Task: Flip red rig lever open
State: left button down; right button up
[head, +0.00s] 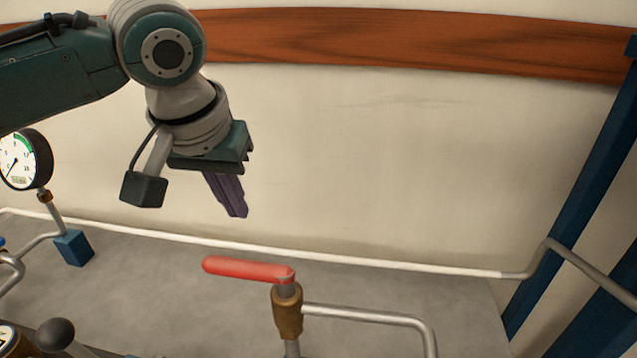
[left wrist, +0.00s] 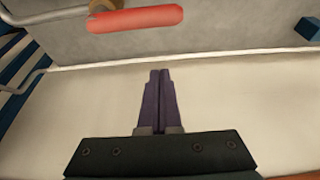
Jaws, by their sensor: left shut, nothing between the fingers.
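A gap shows between the fingertips and the lever. In the left wrist view the red lever (left wrist: 137,19) lies beyond the shut fingertips (left wrist: 160,72), apart from them. My right gripper is not in view.
A pressure gauge (head: 22,160) stands at the left above a blue block (head: 74,248). A thin pipe (head: 330,258) runs along the back wall. A dark round knob (head: 55,335) is at the lower left. Blue posts (head: 575,190) stand at the right.

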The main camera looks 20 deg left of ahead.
aim_at(249, 276)
pick_arm(q)
jog(key=shift+s+d+f+p, duration=0.15)
jog(key=shift+s+f+p, duration=0.55)
jog(key=shift+f, duration=0.3)
jog(key=shift+s+d+f+p, duration=0.15)
jog(key=shift+s+f+p, duration=0.5)
jog(key=shift+f, duration=0.3)
jog(key=shift+s+n+p, duration=0.2)
jog(key=shift+n+p, duration=0.1)
jog(key=shift+p, duration=0.05)
